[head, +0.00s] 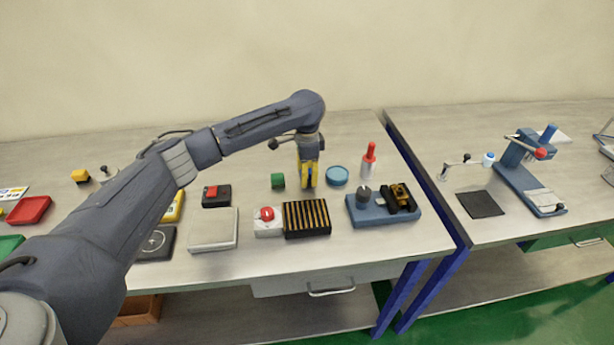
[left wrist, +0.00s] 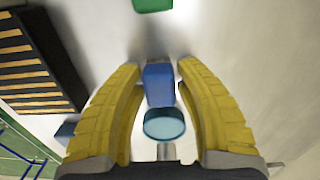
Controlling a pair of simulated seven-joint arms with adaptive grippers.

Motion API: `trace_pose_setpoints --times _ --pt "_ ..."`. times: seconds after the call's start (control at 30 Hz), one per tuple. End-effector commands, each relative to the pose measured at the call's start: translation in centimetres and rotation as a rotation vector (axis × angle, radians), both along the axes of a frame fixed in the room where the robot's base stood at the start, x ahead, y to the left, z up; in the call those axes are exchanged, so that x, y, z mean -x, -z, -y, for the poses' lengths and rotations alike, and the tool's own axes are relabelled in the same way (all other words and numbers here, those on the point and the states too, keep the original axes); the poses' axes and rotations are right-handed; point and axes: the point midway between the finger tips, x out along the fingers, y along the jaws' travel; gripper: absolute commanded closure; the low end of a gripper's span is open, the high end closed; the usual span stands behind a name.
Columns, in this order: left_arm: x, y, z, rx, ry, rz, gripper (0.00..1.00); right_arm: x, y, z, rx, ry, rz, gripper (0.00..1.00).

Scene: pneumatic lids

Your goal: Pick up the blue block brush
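The blue block brush (left wrist: 158,84) shows in the left wrist view as a blue block between the tips of my yellow fingers. My left gripper (left wrist: 159,68) is spread around it, with a narrow gap seen at the sides, so it looks open. There the brush is mostly or wholly hidden by the fingers. My right gripper is in neither view.
A red-tipped bottle (head: 369,160) is farther right. A black slotted rack (head: 306,219) and a blue fixture base (head: 384,213) lie nearer the front edge.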

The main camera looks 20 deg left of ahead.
Motion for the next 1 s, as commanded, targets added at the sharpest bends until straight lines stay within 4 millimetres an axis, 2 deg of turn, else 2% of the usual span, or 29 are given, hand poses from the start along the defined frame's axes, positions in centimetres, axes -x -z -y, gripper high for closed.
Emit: trace_pose_setpoints --times 0.03,0.27,0.73,0.87,1.0 --pt "0.0 0.0 0.0 0.000 0.000 0.000 0.73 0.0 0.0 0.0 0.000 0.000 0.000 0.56" --pt "0.0 0.0 0.0 0.000 0.000 0.000 0.99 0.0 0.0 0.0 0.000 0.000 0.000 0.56" --pt "0.0 -0.5 0.0 0.001 -0.001 0.000 1.00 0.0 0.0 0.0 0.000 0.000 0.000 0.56" --pt "-0.1 -1.7 0.0 0.000 0.000 0.004 1.00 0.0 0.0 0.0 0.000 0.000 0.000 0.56" --pt "-0.2 -4.1 -0.1 0.000 0.000 0.005 1.00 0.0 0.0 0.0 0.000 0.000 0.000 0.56"
